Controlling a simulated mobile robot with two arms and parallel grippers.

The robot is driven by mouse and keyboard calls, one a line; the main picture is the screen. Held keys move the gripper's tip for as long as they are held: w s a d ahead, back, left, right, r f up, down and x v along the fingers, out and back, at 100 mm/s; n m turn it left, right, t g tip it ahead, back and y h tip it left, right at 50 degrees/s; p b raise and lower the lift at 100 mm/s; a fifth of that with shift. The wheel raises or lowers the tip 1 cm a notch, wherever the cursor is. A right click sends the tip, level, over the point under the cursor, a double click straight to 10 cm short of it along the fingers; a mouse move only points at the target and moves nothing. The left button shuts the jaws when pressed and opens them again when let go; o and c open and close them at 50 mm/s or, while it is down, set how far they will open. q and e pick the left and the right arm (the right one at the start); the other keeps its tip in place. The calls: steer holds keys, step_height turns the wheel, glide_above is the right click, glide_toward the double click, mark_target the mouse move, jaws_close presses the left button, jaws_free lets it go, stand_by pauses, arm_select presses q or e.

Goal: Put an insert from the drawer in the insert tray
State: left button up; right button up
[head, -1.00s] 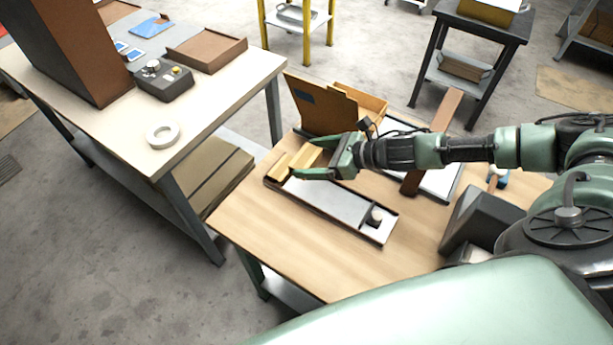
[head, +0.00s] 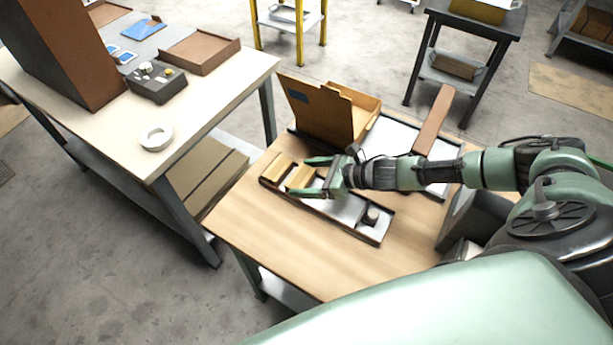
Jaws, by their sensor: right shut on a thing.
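A long, narrow insert tray (head: 367,233) with a dark rim and a pale metal floor lies on the wooden workbench. One pale wooden insert (head: 276,167) lies in its far left end. My right gripper (head: 304,177) is shut on a second wooden insert (head: 299,178), over the tray just right of the first, with a small gap between them. I cannot tell whether the held insert touches the tray floor. A small dark knob-like part (head: 371,216) sits at the tray's near right end. No drawer can be made out with certainty. My left gripper is out of view.
An open wooden box (head: 366,106) with a raised front panel (head: 318,110) stands behind the tray. A brown bar (head: 434,120) lies across a pale panel to the right. The workbench (head: 270,225) is clear in front. A second table (head: 215,90) stands left.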

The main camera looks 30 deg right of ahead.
steer(key=shift+s+f+b, duration=0.1)
steer(key=shift+f+b, duration=0.2)
steer(key=shift+f, duration=0.15)
steer(key=o, duration=1.2)
steer(key=shift+c, duration=0.2)
steer(key=shift+s+f, duration=0.1)
steer(key=shift+f, duration=0.05)
steer(key=shift+s+f, duration=0.1)
steer(key=shift+s, duration=0.05)
steer(key=shift+r+p, duration=0.3)
steer(key=shift+a+r+p, duration=0.1)
steer(key=shift+r+p, duration=0.3)
steer(key=shift+r, duration=0.05)
steer(key=b+v, duration=0.3)
steer(key=v, duration=0.9)
steer(key=shift+w, duration=0.3)
